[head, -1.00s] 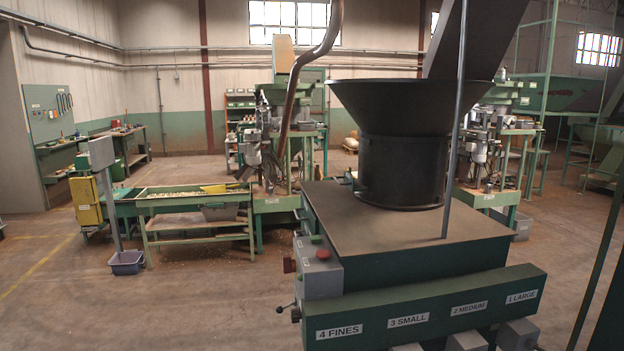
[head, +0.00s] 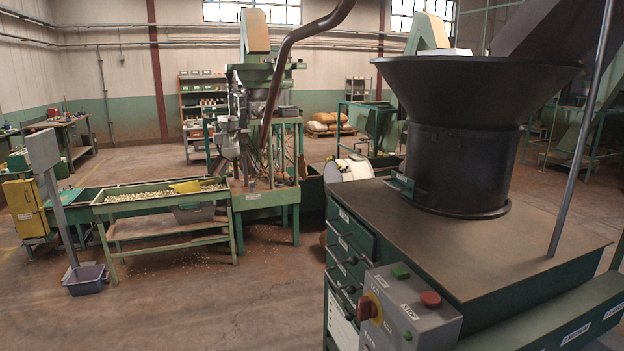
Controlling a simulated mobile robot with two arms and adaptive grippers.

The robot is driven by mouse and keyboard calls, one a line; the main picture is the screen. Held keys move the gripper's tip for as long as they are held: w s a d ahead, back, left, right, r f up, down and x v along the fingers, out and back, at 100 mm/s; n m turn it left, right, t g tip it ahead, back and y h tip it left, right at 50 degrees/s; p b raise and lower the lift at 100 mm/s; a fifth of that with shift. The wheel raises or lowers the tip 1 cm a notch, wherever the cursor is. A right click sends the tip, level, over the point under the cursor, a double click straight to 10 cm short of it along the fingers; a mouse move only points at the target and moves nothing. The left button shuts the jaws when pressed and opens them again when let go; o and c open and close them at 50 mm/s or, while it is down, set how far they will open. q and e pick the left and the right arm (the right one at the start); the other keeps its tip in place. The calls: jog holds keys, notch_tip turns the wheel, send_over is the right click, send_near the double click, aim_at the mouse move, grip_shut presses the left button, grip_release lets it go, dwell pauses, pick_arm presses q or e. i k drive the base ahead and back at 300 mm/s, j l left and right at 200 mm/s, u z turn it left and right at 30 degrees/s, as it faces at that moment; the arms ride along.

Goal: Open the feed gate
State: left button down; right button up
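A black hopper (head: 465,130) with a wide flared top stands on the brown top of a green machine (head: 420,235). A small grey-green metal fitting (head: 402,185) sits low on the left side of the hopper's base. It may be the feed gate, but I cannot tell whether it is open or shut. A grey control box (head: 410,310) at the machine's front left corner has a green button, a red button and a red knob on a yellow plate. Neither of my grippers shows in the head view.
Drawers (head: 350,260) line the machine's left side. To the left stand a sorting table (head: 165,200) with a yellow scoop on it, a grey post, and a purple bin (head: 86,280). Open concrete floor (head: 230,310) lies between them and the machine. A metal pole rises at the right.

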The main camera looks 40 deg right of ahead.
aim_at(407, 186)
jog(key=i+j+z, duration=0.15)
jog(key=i, duration=0.45)
jog(key=i+j+z, duration=0.1)
jog(key=i, duration=0.55)
